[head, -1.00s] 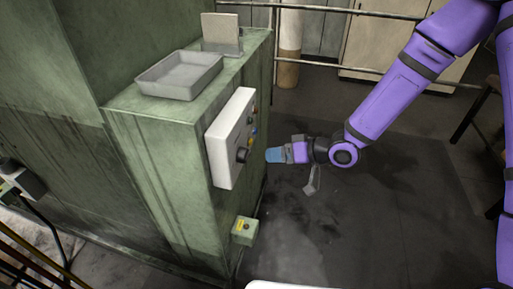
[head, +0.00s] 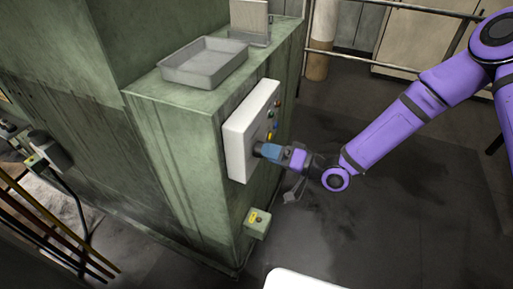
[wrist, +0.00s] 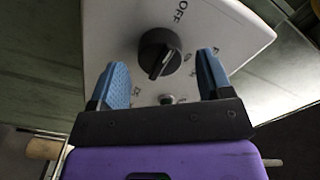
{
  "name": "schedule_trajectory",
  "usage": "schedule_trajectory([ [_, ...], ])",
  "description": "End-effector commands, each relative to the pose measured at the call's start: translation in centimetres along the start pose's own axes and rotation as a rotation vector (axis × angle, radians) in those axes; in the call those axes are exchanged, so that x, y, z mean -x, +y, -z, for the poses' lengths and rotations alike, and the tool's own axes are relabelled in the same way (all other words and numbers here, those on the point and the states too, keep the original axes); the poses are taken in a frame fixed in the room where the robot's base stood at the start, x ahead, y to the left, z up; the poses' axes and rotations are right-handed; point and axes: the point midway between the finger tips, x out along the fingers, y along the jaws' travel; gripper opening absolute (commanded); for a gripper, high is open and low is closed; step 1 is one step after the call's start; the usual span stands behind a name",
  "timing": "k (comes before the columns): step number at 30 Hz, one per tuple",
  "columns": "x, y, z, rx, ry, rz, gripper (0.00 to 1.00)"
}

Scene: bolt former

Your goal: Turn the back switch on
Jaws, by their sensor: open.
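A white control box (head: 239,150) is mounted on the side of the green machine, with several coloured buttons on its face. In the wrist view a black rotary switch (wrist: 160,53) sits on the white panel (wrist: 110,30), near the printed word OFF. Other printed labels there are too small or turned to read. My gripper (head: 264,150) is at the panel's lower part and hides the switch in the head view. In the wrist view my gripper (wrist: 163,78) is open, its blue fingers on either side of the knob and slightly short of it; contact cannot be told.
A grey metal tray (head: 203,66) rests on top of the green machine (head: 190,130). A small green box with a yellow label (head: 257,223) is mounted low beneath the panel. A railing and cabinets stand behind. The floor (head: 400,220) to the right is clear.

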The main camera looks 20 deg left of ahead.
Motion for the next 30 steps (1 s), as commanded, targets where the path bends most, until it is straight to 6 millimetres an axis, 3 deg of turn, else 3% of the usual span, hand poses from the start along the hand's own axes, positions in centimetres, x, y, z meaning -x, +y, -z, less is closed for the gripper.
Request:
schedule_trajectory([
  [2, -1.86, -0.08, -0.08, 0.001, -0.001, 0.002, 0.72],
  [18, -1.38, 0.0, 0.01, 0.733, -0.002, -0.001, 0.72],
  [30, -1.37, 0.01, 0.0, 0.958, -0.001, -0.001, 0.72],
])
